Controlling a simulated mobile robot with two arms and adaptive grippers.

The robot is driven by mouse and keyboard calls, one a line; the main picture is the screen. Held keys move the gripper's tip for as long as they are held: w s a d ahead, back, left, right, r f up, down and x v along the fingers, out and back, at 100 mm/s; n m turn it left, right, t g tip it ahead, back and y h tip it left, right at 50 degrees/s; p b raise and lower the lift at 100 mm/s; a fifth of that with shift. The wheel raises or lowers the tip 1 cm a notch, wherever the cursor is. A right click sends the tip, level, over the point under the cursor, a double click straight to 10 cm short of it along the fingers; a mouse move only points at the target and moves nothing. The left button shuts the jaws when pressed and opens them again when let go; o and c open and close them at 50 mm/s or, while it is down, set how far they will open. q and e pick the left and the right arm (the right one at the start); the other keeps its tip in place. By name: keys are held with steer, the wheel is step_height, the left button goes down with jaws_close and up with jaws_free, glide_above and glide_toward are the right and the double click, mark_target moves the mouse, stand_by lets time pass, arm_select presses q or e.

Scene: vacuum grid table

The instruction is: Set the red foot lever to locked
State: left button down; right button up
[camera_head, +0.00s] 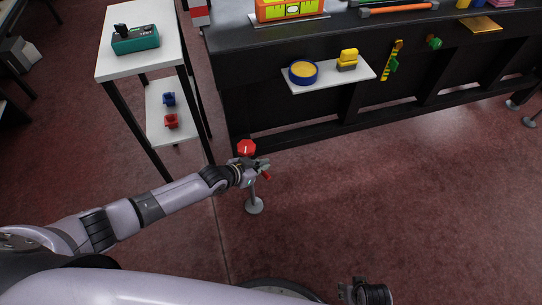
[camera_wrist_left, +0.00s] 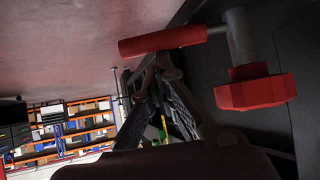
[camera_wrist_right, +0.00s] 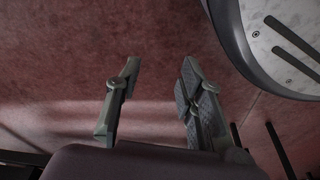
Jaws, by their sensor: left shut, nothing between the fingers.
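The red foot lever (camera_head: 267,176) shows beside a post with a red octagonal knob (camera_head: 246,148) on top and a round grey foot (camera_head: 254,206) on the floor, in front of the table. In the left wrist view the lever's red bar (camera_wrist_left: 165,41) crosses just past my fingertips, with the red knob (camera_wrist_left: 255,92) to the right. My left gripper (camera_head: 260,165) is shut and empty, close to the lever; it also shows in the left wrist view (camera_wrist_left: 160,64). I cannot tell if they touch. My right gripper (camera_wrist_right: 158,75) is open and empty, away from the lever.
The black table (camera_head: 300,108) stands behind the lever, with a small shelf (camera_head: 325,82) on its front. A white side table (camera_head: 150,63) stands at the left, with a lower shelf holding a blue and a red bin.

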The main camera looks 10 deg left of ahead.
arm_select(q)
steer(key=shift+s+a, duration=1)
arm_select(e)
steer(key=shift+s+a+f, duration=0.1)
steer(key=shift+s+f, duration=0.6)
steer(key=shift+s, duration=0.3)
steer(key=shift+f, duration=0.1)
steer(key=shift+w, duration=0.1)
arm_select(q)
steer(key=w+v, duration=0.1)
steer(key=v, duration=1)
steer(key=shift+a+r+b, duration=0.3)
steer(key=shift+b, duration=0.1)
arm_select(e)
steer(key=w+r, duration=0.1)
steer(key=r, duration=0.1)
steer(key=w+r, duration=0.1)
steer(key=r, duration=0.1)
steer(key=shift+w+a, duration=0.2)
